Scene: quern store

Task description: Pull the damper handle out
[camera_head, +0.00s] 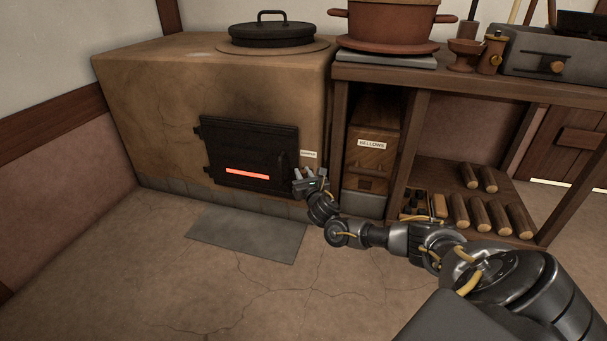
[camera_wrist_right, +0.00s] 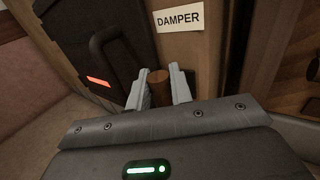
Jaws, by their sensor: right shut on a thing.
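The damper handle (camera_wrist_right: 160,86) is a brown wooden knob low on the clay stove's front, under a white DAMPER label (camera_wrist_right: 179,17). The label also shows in the head view (camera_head: 308,154), to the right of the black stove door (camera_head: 252,155). My right gripper (camera_wrist_right: 160,90) has its two pale fingers on either side of the knob and is shut on it. In the head view my right gripper (camera_head: 308,174) is at the stove's right front corner and hides the handle. My left gripper is in neither view.
The clay stove (camera_head: 150,100) has a black door with a glowing red slot. A wooden bench (camera_head: 480,78) stands to the right, with a box labelled BELLOWS (camera_head: 372,143) and several logs (camera_head: 497,218) below. A grey floor plate (camera_head: 247,232) lies before the stove.

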